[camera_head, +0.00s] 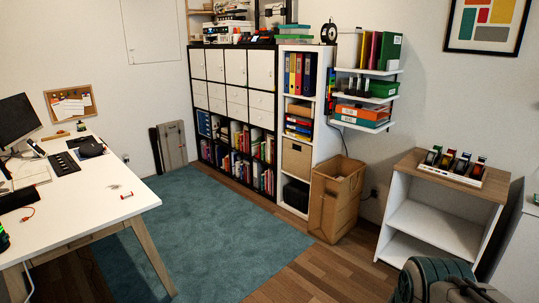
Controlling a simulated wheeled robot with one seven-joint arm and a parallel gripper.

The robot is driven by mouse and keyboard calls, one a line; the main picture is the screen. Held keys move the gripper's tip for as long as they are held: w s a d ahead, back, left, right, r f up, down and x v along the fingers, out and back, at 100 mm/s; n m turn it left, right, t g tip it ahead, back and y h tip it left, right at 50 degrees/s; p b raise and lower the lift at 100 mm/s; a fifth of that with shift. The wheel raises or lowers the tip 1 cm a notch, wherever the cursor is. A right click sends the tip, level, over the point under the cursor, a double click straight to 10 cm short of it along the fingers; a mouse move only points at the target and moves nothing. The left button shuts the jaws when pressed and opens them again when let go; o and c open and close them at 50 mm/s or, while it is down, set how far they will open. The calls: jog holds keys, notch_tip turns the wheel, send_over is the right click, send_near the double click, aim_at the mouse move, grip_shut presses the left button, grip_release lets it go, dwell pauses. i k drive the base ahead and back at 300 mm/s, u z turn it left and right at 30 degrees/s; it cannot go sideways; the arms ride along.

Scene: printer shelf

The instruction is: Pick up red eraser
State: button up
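Two small reddish-and-white items lie on the white desk (85,205) at the left, one (114,187) a little behind the other (127,195). Both are too small to tell whether either is the red eraser. No other thing in view can be clearly made out as a red eraser. My gripper is not in view. Only a rounded grey-and-green part of my own body shows at the bottom right, far from the desk.
A teal rug (215,230) covers the open floor right of the desk. A black-and-white shelf unit (235,100) stands at the back wall. A monitor (18,120) stands on the desk.

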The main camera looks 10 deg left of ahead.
aim_at(129, 194)
jog(key=u, duration=0.65)
jog(key=i, duration=1.15)
jog(key=u, duration=1.15)
jog(key=i, duration=0.65)
jog(key=z, duration=0.05)
